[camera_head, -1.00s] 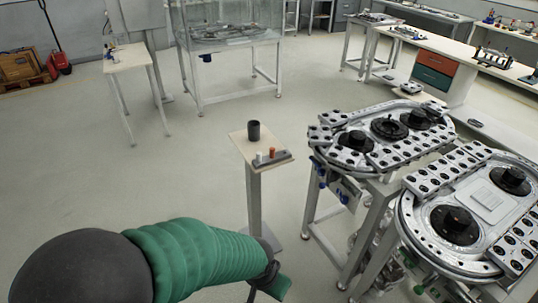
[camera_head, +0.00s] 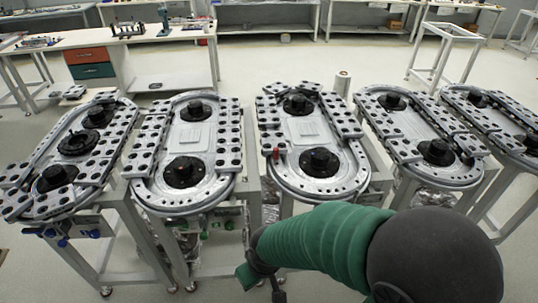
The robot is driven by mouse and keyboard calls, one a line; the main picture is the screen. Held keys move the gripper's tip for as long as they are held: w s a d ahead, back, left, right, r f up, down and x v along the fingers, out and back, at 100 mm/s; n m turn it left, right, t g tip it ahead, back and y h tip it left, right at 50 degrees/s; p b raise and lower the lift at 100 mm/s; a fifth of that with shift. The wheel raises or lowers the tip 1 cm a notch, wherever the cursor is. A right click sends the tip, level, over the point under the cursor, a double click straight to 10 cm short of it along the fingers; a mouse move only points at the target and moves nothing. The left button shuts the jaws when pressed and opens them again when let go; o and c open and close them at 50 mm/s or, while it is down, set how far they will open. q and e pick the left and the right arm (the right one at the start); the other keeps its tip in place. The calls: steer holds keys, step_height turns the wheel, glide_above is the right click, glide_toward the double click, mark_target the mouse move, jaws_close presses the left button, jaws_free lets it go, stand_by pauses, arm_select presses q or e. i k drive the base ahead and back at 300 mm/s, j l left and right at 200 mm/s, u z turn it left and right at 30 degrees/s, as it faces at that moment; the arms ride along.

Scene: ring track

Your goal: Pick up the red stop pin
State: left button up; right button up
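A small red stop pin (camera_head: 276,152) stands at the left side of the middle ring track (camera_head: 320,186), near its front black hub. My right arm, with a green sleeve, comes in from the lower right. My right gripper (camera_head: 262,278) is low in front of the middle track, well apart from the red pin. It is small and partly dark, so its opening and anything between its fingers cannot be made out. My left gripper is not in view.
Several ring tracks on metal stands form a row, including one to the left (camera_head: 184,205) and one to the right (camera_head: 425,182). Narrow gaps separate them. A workbench with red and teal drawers (camera_head: 90,63) stands at the back left. Floor beyond the tracks is open.

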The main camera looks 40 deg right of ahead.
mark_target(276, 150)
steer(key=i+l+z, duration=0.45)
steer(key=i+l, duration=0.35)
steer(key=l, duration=0.15)
